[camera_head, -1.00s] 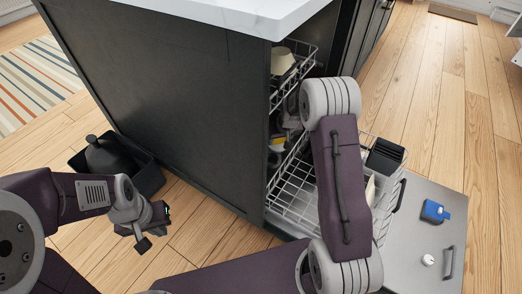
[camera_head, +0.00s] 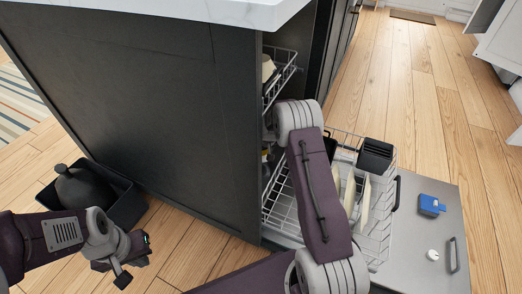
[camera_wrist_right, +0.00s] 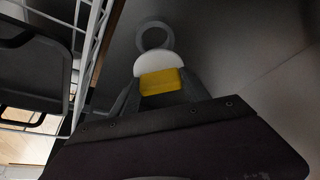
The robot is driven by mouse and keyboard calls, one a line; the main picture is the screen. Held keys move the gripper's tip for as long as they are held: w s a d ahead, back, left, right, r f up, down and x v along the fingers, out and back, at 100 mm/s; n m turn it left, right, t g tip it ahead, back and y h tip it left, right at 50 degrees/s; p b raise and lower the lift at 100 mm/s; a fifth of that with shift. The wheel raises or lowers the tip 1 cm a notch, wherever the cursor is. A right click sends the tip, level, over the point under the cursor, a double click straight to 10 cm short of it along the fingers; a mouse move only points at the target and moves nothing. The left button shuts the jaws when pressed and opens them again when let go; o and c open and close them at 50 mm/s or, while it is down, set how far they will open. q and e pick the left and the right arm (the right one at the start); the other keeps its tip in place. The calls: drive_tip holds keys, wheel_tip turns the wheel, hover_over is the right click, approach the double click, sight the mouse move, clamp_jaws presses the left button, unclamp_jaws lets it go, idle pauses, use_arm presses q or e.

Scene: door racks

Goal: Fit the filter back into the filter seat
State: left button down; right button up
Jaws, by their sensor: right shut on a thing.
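The filter (camera_wrist_right: 160,82), with a yellow band and a white rounded top, is between the fingers of my right gripper (camera_wrist_right: 163,94) in the right wrist view. That gripper is shut on it, inside the dishwasher. A grey ring (camera_wrist_right: 155,34) shows just beyond the white top; I cannot tell whether it is the filter seat or part of the filter. In the head view my right gripper is hidden behind my arm and the cabinet side. My left gripper (camera_head: 135,262) is empty with its fingers apart, above the floor at the left.
The lower rack (camera_head: 279,210) is pulled out over the open dishwasher door (camera_head: 420,275), holding plates and a black basket (camera_head: 375,156). A blue item (camera_head: 431,205) lies on the door. The upper rack (camera_head: 283,78) is above. A dark bin (camera_head: 128,208) stands on the floor.

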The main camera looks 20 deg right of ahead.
sight(264, 161)
wheel_tip(264, 161, down, 6)
drive_tip(key=b, duration=0.3)
drive_tip(key=shift+r, duration=0.2)
drive_tip(key=shift+p, duration=0.55)
idle(1.1)
drive_tip(key=shift+f+b, duration=1.3)
drive_tip(key=shift+f, duration=0.55)
drive_tip(key=o, duration=1.5)
drive_tip(key=shift+c, duration=0.2)
drive_tip(key=p+v, duration=0.6)
drive_tip(key=v, duration=0.2)
drive_tip(key=shift+w+r, duration=0.1)
drive_tip(key=shift+w, duration=0.05)
drive_tip(key=shift+s+r, duration=0.35)
drive_tip(key=shift+r, duration=0.05)
